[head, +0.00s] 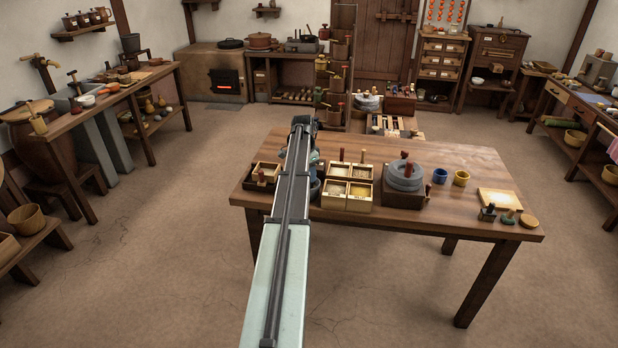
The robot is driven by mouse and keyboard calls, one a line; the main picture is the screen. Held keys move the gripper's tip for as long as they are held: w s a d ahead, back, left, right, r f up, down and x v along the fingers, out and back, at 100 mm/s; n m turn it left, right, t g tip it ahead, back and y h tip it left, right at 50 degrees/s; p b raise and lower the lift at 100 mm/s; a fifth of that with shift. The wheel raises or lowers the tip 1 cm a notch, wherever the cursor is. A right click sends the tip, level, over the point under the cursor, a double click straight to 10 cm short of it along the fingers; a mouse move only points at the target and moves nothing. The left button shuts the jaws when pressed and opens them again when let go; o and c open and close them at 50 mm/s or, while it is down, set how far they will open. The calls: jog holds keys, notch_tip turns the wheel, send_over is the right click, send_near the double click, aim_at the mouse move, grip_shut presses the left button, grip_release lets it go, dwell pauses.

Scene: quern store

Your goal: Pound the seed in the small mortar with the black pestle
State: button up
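My arm reaches from the bottom of the head view over the left part of the wooden table (430,225). It covers the place where my gripper is, so I cannot see the fingers or what they hold. A dark, rounded vessel (315,188) shows just right of my arm, partly hidden; it may be the small mortar, but I cannot see into it. I cannot make out a black pestle for certain. No seed shows clearly in a mortar.
A divided box (348,204) with pale contents stands right of my arm. Beside it is a grey quern (404,178) with a reddish handle. A yellow cup (461,177), a blue cup (439,176), a pale tray (499,200) and small dark-handled pieces (508,217) are at right. The front right tabletop is partly clear.

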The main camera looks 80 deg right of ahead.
jog(key=shift+r, duration=1.25)
jog(key=shift+f, duration=0.2)
jog(key=shift+f, duration=2)
jog(key=shift+f, duration=0.25)
jog(key=shift+r, duration=0.1)
jog(key=shift+r, duration=2.3)
jog(key=shift+f, duration=2.15)
